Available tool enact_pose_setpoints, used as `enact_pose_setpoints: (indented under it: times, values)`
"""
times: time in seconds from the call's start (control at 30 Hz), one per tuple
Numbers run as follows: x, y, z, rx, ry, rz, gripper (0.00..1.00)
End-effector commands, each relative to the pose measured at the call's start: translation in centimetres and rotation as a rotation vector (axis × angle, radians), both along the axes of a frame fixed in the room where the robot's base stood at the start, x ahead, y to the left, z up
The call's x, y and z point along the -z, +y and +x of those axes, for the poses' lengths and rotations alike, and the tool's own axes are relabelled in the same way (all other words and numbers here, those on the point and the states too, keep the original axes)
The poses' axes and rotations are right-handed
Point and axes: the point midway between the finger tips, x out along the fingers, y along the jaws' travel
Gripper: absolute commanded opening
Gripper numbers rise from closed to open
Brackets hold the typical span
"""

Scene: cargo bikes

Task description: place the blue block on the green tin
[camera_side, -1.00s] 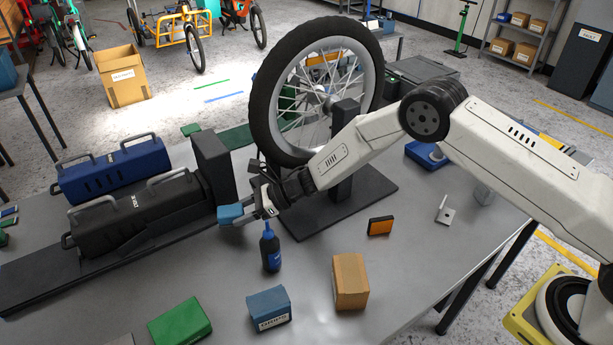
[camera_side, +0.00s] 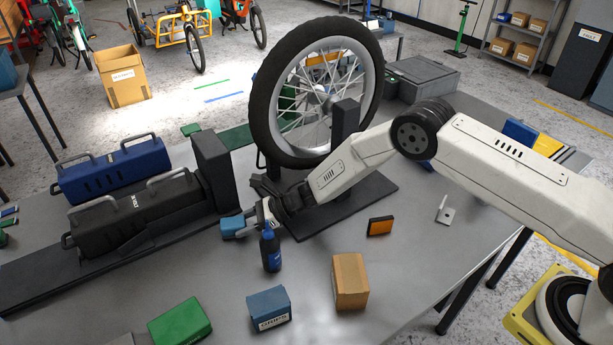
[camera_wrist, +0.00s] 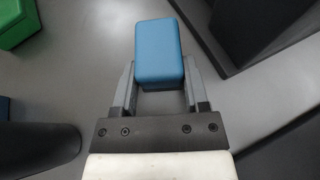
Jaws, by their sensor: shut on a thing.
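The light blue block (camera_side: 233,226) is held in my gripper (camera_side: 250,220), above the grey table. In the wrist view the block (camera_wrist: 158,48) sits between the two grey fingers of my gripper (camera_wrist: 160,80), and its far part sticks out beyond them. The green tin (camera_side: 180,322) stands on the table at the front edge of the side view, below and left of my gripper, apart from the block. A green corner, likely the tin (camera_wrist: 17,22), shows at the upper left of the wrist view.
A dark blue bottle (camera_side: 271,250) stands close to my gripper. A blue-grey box (camera_side: 269,308) and an orange-brown box (camera_side: 350,281) stand near the front. A wheel (camera_side: 262,100) on a stand rises behind my arm.

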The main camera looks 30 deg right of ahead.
Motion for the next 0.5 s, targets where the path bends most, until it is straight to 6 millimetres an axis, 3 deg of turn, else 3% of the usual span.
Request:
enact_pose_setpoints:
  times: [0.2,0.23,0.3,0.5]
  values:
    - [0.36,-0.01,-0.01,0.000,0.001,0.000,0.00]
    - [0.34,0.00,-0.02,0.000,0.001,0.000,0.67]
    - [0.32,0.00,-0.02,0.000,0.001,-0.001,0.90]
    - [0.30,0.00,-0.01,0.000,0.000,0.000,0.93]
